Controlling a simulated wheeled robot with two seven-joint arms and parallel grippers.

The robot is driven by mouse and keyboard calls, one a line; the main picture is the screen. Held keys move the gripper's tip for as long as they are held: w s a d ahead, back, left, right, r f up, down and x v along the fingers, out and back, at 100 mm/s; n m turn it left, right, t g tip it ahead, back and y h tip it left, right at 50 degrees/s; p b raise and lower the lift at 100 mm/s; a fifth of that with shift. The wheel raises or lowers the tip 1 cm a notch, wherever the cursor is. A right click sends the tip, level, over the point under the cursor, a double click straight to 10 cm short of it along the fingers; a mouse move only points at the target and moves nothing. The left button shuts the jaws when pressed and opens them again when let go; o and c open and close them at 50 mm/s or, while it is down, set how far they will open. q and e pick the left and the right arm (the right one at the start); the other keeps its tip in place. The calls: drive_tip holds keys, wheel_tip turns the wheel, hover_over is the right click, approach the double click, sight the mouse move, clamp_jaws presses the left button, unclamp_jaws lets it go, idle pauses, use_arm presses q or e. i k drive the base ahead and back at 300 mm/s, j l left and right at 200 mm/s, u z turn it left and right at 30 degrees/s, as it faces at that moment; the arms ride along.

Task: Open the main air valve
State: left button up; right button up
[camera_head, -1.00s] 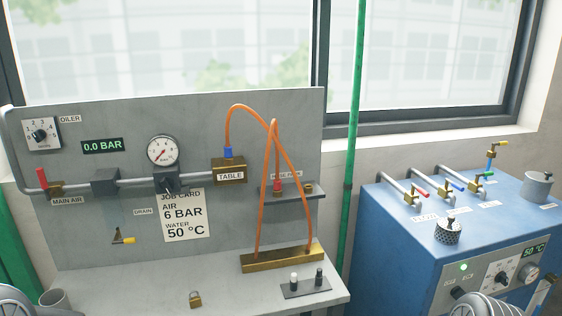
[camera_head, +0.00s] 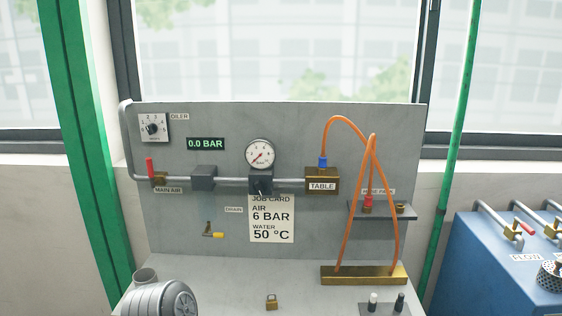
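The main air valve (camera_head: 158,181) is a small brass body on the grey pipe at the left of the panel, above the MAIN AIR label (camera_head: 168,190). Its red lever (camera_head: 150,165) stands upright, across the horizontal pipe. The digital display (camera_head: 206,144) reads 0.0 BAR. The round pressure gauge (camera_head: 260,154) is further right; its exact reading is too small to tell. Neither gripper is in view.
A yellow-tipped drain valve (camera_head: 213,235) is low on the panel (camera_head: 180,222). Orange hoses (camera_head: 348,230) hang at the right. A blue machine (camera_head: 500,275) stands at far right. The space before the valve looks clear.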

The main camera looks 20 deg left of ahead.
sight(149, 160)
drive_tip(key=u, duration=1.35)
